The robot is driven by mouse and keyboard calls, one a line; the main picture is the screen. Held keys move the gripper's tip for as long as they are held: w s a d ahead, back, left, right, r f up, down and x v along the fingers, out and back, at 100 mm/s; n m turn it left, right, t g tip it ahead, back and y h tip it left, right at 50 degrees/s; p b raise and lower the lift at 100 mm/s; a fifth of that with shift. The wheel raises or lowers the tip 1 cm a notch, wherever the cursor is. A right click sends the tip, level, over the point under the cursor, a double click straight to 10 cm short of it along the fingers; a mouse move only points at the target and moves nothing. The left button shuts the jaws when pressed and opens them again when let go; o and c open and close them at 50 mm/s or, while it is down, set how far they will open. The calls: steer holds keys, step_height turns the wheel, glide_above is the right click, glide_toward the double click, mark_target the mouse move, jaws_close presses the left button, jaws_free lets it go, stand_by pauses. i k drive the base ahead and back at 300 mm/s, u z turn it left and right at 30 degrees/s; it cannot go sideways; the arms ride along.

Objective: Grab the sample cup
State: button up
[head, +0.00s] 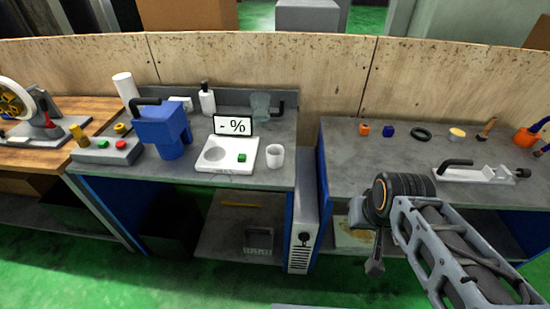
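A small white cup (276,157), which looks like the sample cup, stands upright on the grey bench top. It is just right of a white measuring device (213,167) with a round recess, a green button and a display reading "- %".
A blue jug-like container (165,132), a white bottle (207,99) and a button box (108,148) stand left of or behind the device. A glass-like vessel (260,106) is behind the cup. The right bench (375,158) holds several small items. Bench top right of the cup is clear.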

mark_target(274, 152)
steer(key=z, duration=0.7)
steer(key=i, duration=0.8)
steer(key=u, duration=3.25)
